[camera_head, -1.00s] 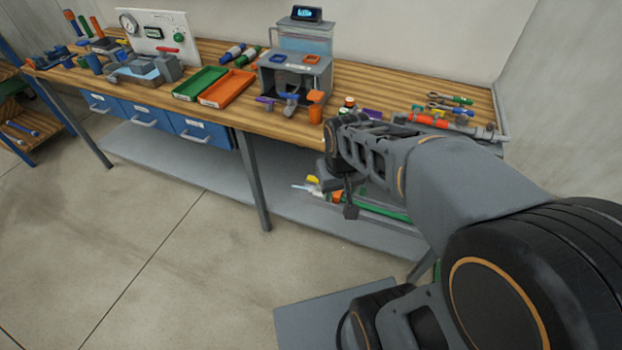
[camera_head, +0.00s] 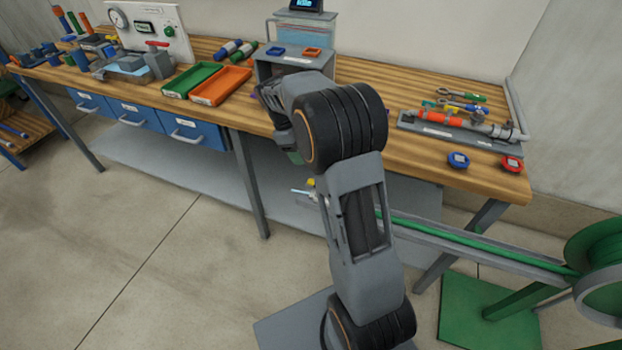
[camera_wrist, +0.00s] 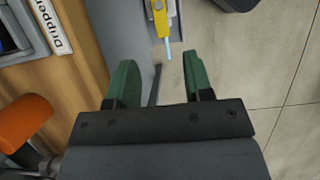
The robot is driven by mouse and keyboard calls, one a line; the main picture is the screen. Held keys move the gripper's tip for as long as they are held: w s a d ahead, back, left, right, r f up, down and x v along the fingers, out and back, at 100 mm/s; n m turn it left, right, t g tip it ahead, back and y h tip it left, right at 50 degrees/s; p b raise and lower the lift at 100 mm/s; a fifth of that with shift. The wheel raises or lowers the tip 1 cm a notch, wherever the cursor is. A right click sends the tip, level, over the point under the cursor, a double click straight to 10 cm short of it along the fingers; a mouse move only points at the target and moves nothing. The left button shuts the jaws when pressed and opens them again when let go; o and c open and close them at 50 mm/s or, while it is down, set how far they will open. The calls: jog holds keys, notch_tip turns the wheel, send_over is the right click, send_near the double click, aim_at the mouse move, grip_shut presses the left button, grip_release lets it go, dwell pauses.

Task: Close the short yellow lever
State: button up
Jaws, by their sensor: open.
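A small yellow part (camera_wrist: 160,18) with a pale blue tip shows at the top of the wrist view, ahead of my fingers. A yellow part (camera_head: 311,183) with a pale tip also shows below the bench edge in the head view. I cannot tell whether it is the short yellow lever.
The wooden bench (camera_head: 408,162) carries a grey box unit (camera_head: 268,68), a green tray (camera_head: 193,81) and an orange tray (camera_head: 221,86). A bench leg (camera_head: 249,185) stands left of my arm. A green hose reel (camera_head: 603,250) stands at right.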

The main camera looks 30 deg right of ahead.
jog(key=b+x, duration=0.1)
jog(key=x, duration=0.9)
jog(key=shift+f, duration=0.1)
jog(key=shift+c, duration=0.3)
